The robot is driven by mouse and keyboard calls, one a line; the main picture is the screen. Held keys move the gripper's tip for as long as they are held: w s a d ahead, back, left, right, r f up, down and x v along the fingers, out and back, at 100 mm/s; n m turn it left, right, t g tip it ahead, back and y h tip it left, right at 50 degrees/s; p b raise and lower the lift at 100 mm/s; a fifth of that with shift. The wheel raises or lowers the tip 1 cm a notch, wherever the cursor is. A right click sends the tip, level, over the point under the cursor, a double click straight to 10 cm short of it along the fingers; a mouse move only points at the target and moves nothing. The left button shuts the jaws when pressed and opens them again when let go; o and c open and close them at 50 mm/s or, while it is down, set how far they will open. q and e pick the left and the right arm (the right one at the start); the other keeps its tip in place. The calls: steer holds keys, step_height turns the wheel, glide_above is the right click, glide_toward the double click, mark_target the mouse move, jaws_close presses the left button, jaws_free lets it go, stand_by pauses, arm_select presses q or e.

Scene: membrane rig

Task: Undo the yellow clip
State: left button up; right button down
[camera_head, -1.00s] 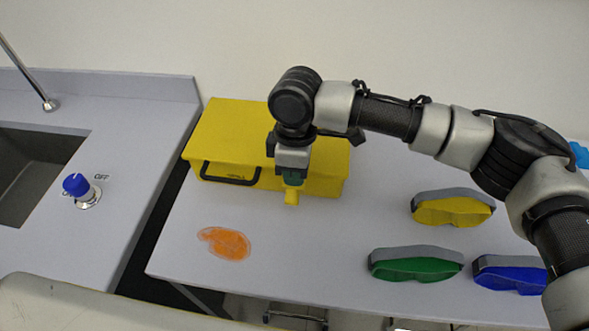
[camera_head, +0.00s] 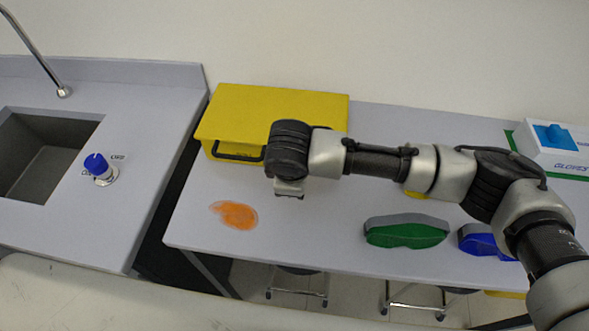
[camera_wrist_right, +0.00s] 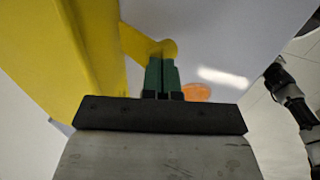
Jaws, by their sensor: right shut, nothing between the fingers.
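The yellow case (camera_head: 270,112) stands at the back of the table with a dark handle on its front. The yellow clip (camera_wrist_right: 140,42) sticks out from the case's side in the right wrist view; in the head view my right arm hides it. My right gripper (camera_wrist_right: 161,64) has its green fingers together with nothing between them. Its tips are right at the clip's rounded end; I cannot tell whether they touch. In the head view my wrist (camera_head: 289,188) hides the fingers. My left gripper is not visible.
An orange patch (camera_head: 234,214) lies on the table at left front. Green goggles (camera_head: 405,234) and blue goggles (camera_head: 482,243) lie to the right, with yellow goggles mostly behind my arm. A glove box (camera_head: 560,150) stands at back right. A sink (camera_head: 45,150) and blue knob (camera_head: 96,163) are left.

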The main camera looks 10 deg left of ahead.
steer(key=shift+f, duration=0.15)
stand_by(0.3)
steer(key=b+v, duration=0.1)
steer(key=v, duration=1)
steer(key=shift+f, duration=0.1)
